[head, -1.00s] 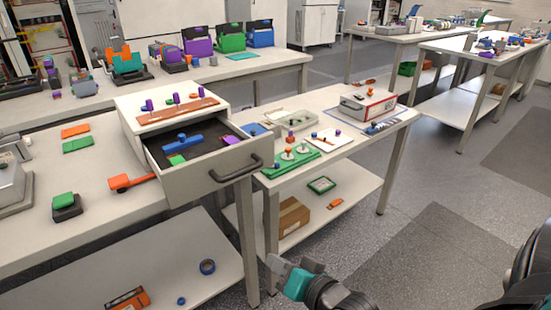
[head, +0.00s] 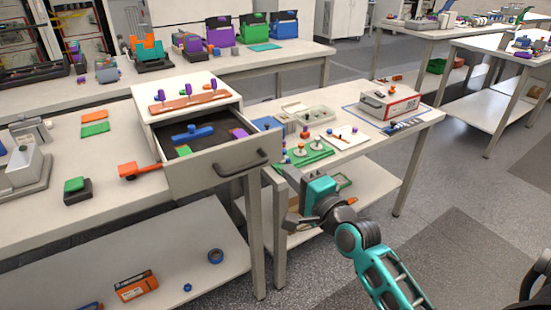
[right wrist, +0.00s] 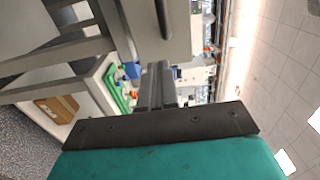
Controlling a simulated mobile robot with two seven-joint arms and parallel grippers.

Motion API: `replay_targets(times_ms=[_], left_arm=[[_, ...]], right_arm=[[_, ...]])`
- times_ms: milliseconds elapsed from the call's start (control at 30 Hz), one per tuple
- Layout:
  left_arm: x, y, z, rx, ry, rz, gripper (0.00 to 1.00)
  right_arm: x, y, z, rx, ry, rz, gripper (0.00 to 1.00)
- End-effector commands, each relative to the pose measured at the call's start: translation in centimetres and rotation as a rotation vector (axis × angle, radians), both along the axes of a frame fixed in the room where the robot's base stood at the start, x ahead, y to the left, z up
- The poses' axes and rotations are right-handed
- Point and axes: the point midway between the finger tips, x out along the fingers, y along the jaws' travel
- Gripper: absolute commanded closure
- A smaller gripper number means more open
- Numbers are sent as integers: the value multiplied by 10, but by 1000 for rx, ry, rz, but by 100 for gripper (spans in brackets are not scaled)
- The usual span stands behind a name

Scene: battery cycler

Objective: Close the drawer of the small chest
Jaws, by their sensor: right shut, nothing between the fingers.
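The small white chest (head: 143,107) stands on the left table, and its drawer (head: 205,180) is pulled out toward me. A dark bar handle (head: 243,165) is on the drawer front. Inside lie a blue T-shaped piece (head: 193,133), a green block (head: 184,150) and a purple block (head: 238,133). My right gripper (head: 291,198) is shut and empty, in front of and to the right of the drawer front, apart from it. In the right wrist view the shut fingers (right wrist: 158,88) point toward the drawer front (right wrist: 145,30) and handle (right wrist: 163,18).
A strip with purple-topped pegs (head: 188,100) lies on the chest. An orange piece (head: 138,170) sits left of the drawer. A second table (head: 345,110) with a green pegboard (head: 305,157) and a red-white box (head: 390,102) stands at right. The floor ahead is free.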

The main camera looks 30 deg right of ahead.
Motion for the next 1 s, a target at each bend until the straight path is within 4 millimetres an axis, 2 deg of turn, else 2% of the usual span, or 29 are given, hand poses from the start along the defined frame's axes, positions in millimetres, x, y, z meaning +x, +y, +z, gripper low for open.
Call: replay_targets(times_ms=[200,400,600,1000], left_arm=[[3,0,1,1,-7,0,100],[4,0,0,0,-9,-1,100],[4,-1,0,0,-9,-1,100],[1,-1,-3,-1,-1,-3,100]], right_arm=[[40,2,1,-1,-3,0,100],[63,3,0,-1,0,1,100],[72,3,0,-2,0,1,100],[74,3,0,-2,0,0,100]])
